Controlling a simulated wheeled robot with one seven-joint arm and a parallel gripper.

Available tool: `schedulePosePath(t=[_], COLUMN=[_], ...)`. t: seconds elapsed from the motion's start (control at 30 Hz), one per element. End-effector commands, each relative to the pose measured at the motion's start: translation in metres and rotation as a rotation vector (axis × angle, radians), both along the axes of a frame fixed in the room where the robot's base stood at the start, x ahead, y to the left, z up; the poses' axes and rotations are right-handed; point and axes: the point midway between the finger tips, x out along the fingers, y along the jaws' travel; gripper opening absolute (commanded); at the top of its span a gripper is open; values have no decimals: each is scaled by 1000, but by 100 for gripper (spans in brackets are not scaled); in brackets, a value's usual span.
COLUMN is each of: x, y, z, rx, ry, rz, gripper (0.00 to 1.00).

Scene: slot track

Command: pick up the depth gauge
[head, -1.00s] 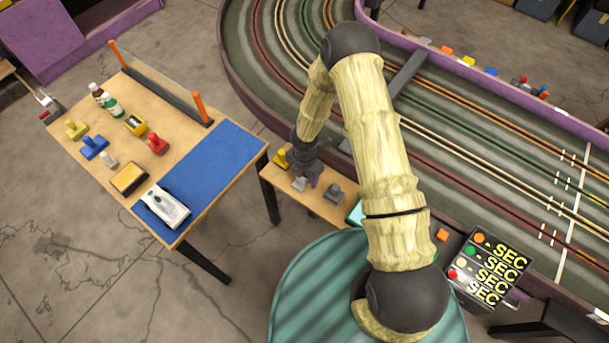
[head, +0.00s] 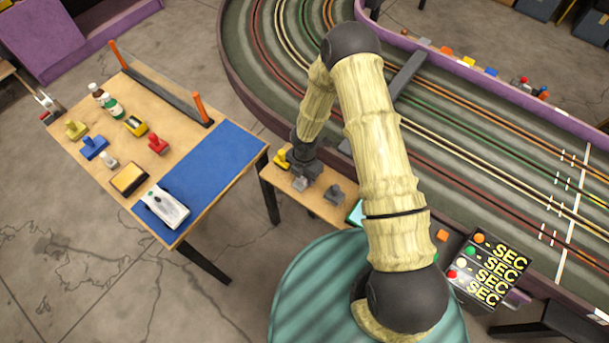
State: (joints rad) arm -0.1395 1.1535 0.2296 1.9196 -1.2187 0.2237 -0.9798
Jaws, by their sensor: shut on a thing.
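My gripper (head: 303,173) points down over the narrow wooden shelf (head: 321,208) between the workbench and the track. It is shut on a small grey piece (head: 300,185), which looks to be the depth gauge. The piece is partly hidden by the gripper, and I cannot tell whether it touches the shelf. A yellow piece (head: 282,158) with an upright knob stands just left of the gripper. A darker grey piece (head: 335,193) stands to the right.
The workbench (head: 211,208) at left holds a blue mat (head: 215,165), a white car (head: 165,208), bottles and coloured pieces. The slot track (head: 480,150) curves behind the shelf. A teal box (head: 355,212) is at the shelf's right end. A lettered box (head: 488,268) is at right.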

Motion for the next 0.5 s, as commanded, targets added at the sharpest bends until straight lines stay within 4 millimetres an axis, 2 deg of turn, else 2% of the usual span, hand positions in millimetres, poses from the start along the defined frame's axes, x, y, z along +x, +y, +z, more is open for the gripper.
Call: schedulePosePath(t=[0.17,0.5], x=[1,1], y=[0,0], z=[13,77], rx=[2,2], ry=[-2,-3], rz=[-3,-3], gripper=[9,9])
